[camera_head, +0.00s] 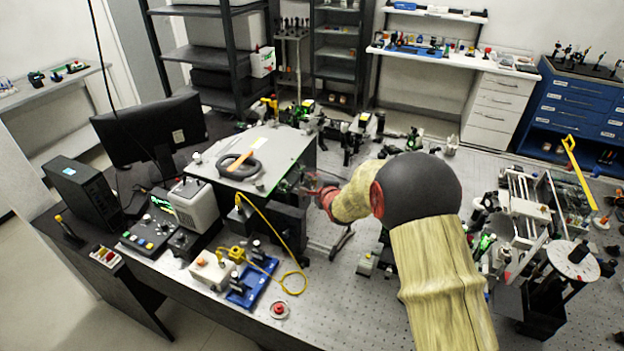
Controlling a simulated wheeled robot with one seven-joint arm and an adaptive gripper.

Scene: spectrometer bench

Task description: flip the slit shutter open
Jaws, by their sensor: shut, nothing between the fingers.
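My arm reaches in from the lower right, and my gripper (311,188) is at its far end, small in the head view. It is shut with nothing visible in it. It is beside the right side of the large grey-topped spectrometer box (290,150), close to a black block (288,222). I cannot make out the slit shutter. It is too small to tell or hidden near my gripper, so its position and any contact with it cannot be told.
A black ring with an orange handle (240,164) lies on the box. A yellow cable (270,222) loops down to a blue-based unit (252,284) on the bench. A monitor (150,128) stands at the left. Crowded optics and a white disc (573,260) are at the right.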

